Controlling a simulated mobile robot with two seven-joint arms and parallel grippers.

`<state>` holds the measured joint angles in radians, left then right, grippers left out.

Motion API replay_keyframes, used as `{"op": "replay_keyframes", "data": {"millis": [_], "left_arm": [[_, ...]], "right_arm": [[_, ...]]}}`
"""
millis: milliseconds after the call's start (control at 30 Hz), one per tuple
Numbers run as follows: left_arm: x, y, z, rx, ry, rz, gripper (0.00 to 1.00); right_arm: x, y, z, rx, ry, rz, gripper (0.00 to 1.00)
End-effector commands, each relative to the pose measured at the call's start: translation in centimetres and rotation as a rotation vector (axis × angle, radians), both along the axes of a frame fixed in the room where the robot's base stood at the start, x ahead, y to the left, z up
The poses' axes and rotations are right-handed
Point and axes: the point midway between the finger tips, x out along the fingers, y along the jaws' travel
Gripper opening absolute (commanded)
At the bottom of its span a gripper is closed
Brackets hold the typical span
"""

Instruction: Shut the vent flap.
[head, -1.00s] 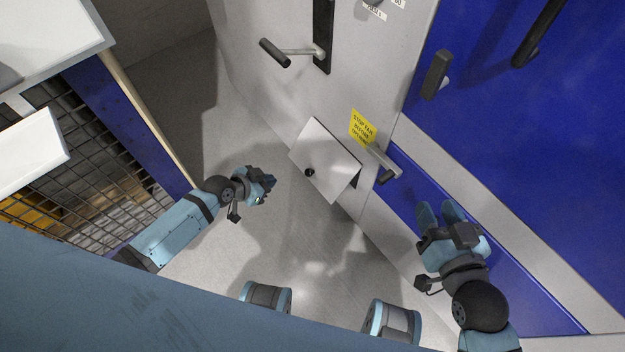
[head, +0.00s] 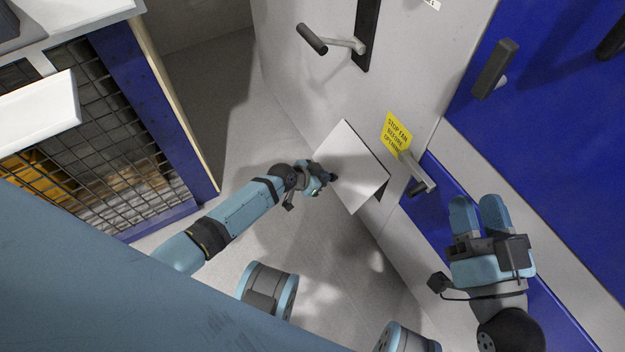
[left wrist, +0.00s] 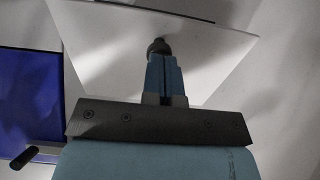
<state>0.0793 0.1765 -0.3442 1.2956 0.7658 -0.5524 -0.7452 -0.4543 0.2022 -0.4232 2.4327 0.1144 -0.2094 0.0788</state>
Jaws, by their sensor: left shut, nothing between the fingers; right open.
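The vent flap (head: 352,168) is a light grey square panel standing out from the grey cabinet wall, with a dark gap along its right edge. My left gripper (head: 331,177) is shut and empty at the flap's left edge, over the spot of its dark knob. In the left wrist view the flap (left wrist: 205,55) fills the upper middle, and the closed fingertips of my left gripper (left wrist: 162,60) are at the dark round knob (left wrist: 158,46). Whether they touch it I cannot tell. My right gripper (head: 480,215) is open and empty in front of the blue panel.
A yellow warning label (head: 396,134) and a small lever handle (head: 418,175) are right of the flap. A larger crank handle (head: 332,40) is above it. A mesh-sided blue bench (head: 150,100) stands at left. The floor (head: 235,150) between is clear.

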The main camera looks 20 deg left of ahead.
Motion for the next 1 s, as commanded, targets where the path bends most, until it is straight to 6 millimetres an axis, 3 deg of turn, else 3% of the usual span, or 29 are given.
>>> {"op": "replay_keyframes", "data": {"millis": [633,1000], "left_arm": [[0.6,-0.5,-0.9,0.001,0.000,-0.001,0.00],[1.9,-1.6,-3.9,0.002,0.000,-0.003,0.00]], "right_arm": [[0.1,0.1,-1.0,-0.011,0.024,0.006,0.43],[0.3,0.4,-5.1,-0.073,0.131,0.042,0.43]]}}
